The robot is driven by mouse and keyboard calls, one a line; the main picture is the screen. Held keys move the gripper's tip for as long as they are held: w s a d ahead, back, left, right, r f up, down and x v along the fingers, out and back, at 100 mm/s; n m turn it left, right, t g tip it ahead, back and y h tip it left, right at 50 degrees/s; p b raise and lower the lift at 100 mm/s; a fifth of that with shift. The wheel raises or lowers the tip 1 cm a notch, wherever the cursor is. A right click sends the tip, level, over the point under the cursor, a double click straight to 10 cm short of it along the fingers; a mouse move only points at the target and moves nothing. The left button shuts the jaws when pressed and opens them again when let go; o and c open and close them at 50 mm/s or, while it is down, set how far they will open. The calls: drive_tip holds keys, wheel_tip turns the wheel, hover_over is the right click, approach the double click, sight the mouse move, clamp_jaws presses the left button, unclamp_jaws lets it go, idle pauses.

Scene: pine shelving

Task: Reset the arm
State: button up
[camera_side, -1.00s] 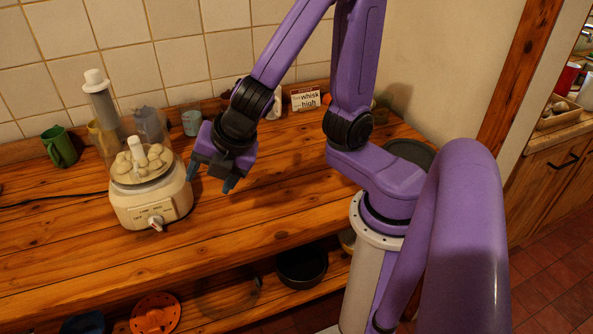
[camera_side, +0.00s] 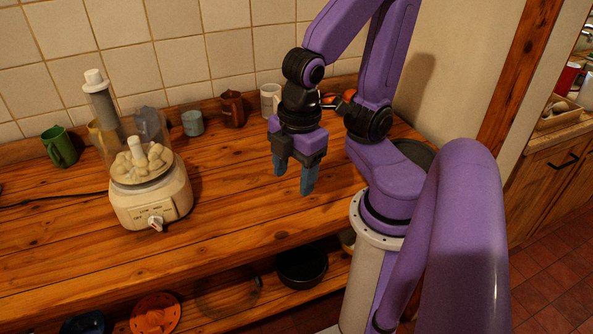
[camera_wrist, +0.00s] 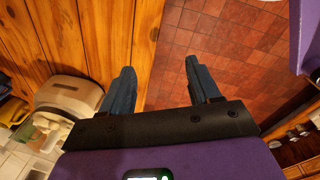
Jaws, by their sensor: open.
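My gripper (camera_side: 295,178) is open and empty, with its blue-grey fingers pointing down above the wooden counter (camera_side: 235,215). It is to the right of the food processor and apart from it. In the wrist view my gripper (camera_wrist: 158,85) shows two separated fingers with nothing between them. Below them are the counter's edge and the red tiled floor (camera_wrist: 220,50).
A cream food processor (camera_side: 150,195) with pale lumps in its bowl stands at the left. Along the wall are a green mug (camera_side: 59,147), a brown mug (camera_side: 232,109) and a white mug (camera_side: 270,98). A dark pan (camera_side: 301,267) sits on the lower shelf. The front counter is clear.

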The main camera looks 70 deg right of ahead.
drive_tip(key=shift+s, duration=0.25)
drive_tip(key=shift+s+d+r+m+g, duration=0.1)
drive_tip(key=shift+s+d+m+g, duration=0.1)
drive_tip(key=shift+s+m+g, duration=0.4)
